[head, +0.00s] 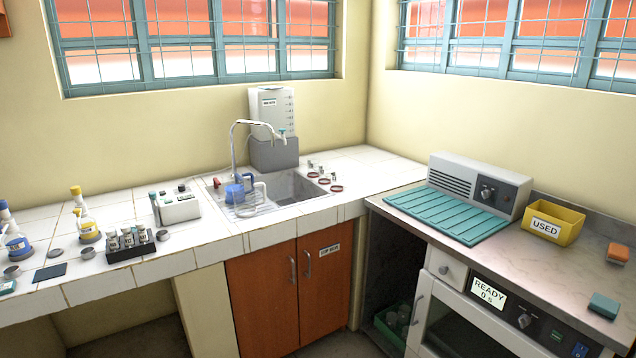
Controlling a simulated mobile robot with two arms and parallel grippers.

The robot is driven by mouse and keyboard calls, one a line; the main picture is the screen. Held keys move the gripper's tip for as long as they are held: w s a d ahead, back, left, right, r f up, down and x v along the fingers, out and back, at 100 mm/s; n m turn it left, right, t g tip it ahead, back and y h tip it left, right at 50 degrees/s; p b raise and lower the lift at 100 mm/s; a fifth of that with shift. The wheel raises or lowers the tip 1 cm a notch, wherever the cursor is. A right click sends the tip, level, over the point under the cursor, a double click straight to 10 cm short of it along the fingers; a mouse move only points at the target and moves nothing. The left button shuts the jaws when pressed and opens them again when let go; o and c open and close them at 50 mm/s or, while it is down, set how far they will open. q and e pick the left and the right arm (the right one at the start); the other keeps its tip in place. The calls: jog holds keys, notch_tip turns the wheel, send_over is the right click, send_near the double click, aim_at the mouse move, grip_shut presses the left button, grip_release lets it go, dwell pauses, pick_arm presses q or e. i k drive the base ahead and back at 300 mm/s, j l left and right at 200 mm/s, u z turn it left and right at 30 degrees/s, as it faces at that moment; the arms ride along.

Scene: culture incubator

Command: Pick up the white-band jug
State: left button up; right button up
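A small blue vessel (234,193) that looks like a jug stands on the drainer at the left of the sink (290,186). A pale, handle-like shape (260,187) shows just right of it, and I cannot tell whether the two are one object. The vessel is too small for me to make out a white band. Neither of my grippers is in view.
A tap (234,150) rises behind the vessel. A white box device (178,206) stands to its left, beside a dark rack of small bottles (130,245). Wash bottles (84,215) stand further left. The right counter holds a teal mat (447,213) and a yellow bin (553,222).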

aim_at(244, 193)
jog(key=i+l, duration=0.2)
jog(key=i, duration=0.25)
jog(key=i+l, duration=0.2)
jog(key=i, duration=0.25)
